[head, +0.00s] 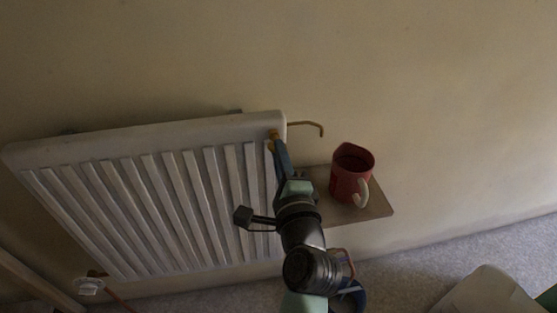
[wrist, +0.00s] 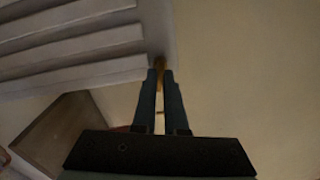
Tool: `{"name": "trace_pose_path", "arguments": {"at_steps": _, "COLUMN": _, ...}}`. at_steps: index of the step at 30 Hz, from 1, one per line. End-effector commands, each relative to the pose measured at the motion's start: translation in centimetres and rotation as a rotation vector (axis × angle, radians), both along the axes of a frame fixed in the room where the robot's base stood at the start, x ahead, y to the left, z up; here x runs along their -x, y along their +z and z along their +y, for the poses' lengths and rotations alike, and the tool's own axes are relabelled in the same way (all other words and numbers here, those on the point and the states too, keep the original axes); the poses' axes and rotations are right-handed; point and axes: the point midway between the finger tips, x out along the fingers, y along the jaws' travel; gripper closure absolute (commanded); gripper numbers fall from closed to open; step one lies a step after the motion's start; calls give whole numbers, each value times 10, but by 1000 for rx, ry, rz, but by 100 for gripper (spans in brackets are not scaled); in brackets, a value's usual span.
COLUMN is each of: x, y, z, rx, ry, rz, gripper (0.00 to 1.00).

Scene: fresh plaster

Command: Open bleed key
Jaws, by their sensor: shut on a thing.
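A white ribbed radiator (head: 150,200) hangs on the wall. A small brass-yellow bleed key (head: 273,133) sits at its upper right corner, and it also shows in the wrist view (wrist: 160,68). My gripper (head: 275,145) reaches up to that corner with its dark fingers shut on the key. In the wrist view the fingertips (wrist: 160,76) are close together on either side of the brass piece. The fingers hide most of the key, so I cannot tell how far it is turned.
A thin bent brass spout (head: 308,125) sticks out right of the radiator's top corner. Below it a red jug (head: 345,182) stands on a small wall shelf (head: 375,208), close to the right of my arm. A white valve (head: 89,287) is at the lower left. The wall above is clear.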

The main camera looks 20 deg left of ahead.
Motion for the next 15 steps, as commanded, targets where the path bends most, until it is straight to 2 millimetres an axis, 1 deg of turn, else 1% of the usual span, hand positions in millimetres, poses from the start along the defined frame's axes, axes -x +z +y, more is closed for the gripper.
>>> {"name": "trace_pose_path", "arguments": {"at_steps": 1, "x": 0, "y": -4, "z": -1, "rx": 40, "ry": -1, "rz": -25, "gripper": 100}}
{"name": "trace_pose_path", "arguments": {"at_steps": 3, "x": 0, "y": -2, "z": 0, "rx": 71, "ry": -1, "rz": -45, "gripper": 100}}
{"name": "trace_pose_path", "arguments": {"at_steps": 11, "x": 0, "y": -1, "z": 0, "rx": 82, "ry": 1, "rz": -52, "gripper": 100}}
{"name": "trace_pose_path", "arguments": {"at_steps": 15, "x": 0, "y": -4, "z": 0, "rx": 187, "ry": 0, "rz": -125, "gripper": 100}}
